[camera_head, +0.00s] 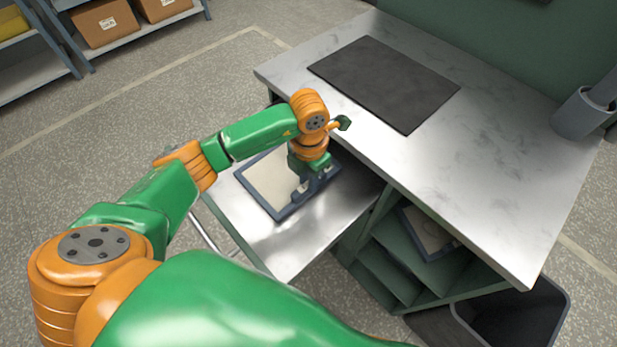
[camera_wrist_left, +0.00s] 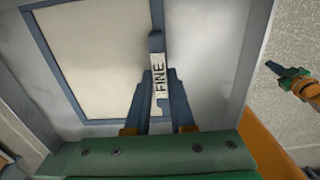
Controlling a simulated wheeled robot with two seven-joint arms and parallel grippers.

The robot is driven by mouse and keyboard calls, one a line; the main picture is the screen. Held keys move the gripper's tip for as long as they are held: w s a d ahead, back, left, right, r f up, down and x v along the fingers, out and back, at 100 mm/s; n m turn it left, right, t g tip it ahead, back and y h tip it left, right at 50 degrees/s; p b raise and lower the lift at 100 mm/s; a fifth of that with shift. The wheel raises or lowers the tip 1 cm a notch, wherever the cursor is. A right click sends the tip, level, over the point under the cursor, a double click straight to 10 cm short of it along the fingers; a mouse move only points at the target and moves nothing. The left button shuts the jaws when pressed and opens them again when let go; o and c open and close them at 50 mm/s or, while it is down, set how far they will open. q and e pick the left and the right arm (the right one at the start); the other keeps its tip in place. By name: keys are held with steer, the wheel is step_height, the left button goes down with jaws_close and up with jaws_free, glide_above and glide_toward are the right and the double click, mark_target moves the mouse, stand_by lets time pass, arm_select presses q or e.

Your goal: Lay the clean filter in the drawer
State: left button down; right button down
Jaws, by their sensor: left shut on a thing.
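The filter (camera_head: 268,182) is a cream panel in a blue-grey frame, with a tab marked FINE (camera_wrist_left: 160,85) on one edge. My left gripper (camera_head: 318,184) is shut on this tab. The filter is level over the floor of the pulled-out metal drawer (camera_head: 290,243), inside its outline. I cannot tell whether it touches the drawer floor. In the left wrist view the panel (camera_wrist_left: 100,60) fills the left half, with bare drawer metal (camera_wrist_left: 213,60) to its right. My right gripper does not show in the head view.
The drawer sticks out from a metal-topped bench (camera_head: 500,170) with a dark mat (camera_head: 385,82). Another framed panel (camera_head: 428,235) lies in the shelf below. A dark bin (camera_head: 515,318) stands at lower right. A green-and-orange part (camera_wrist_left: 293,80), perhaps my other arm, shows in the wrist view.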

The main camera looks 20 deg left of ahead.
arm_select(q)
steer(key=shift+f, duration=0.15)
steer(key=c, duration=0.8)
jaws_free()
steer(key=shift+o, duration=0.2)
step_height(320, 180, up, 12)
steer(key=shift+r+p, duration=0.25)
steer(key=shift+p, duration=0.05)
steer(key=shift+d, duration=0.1)
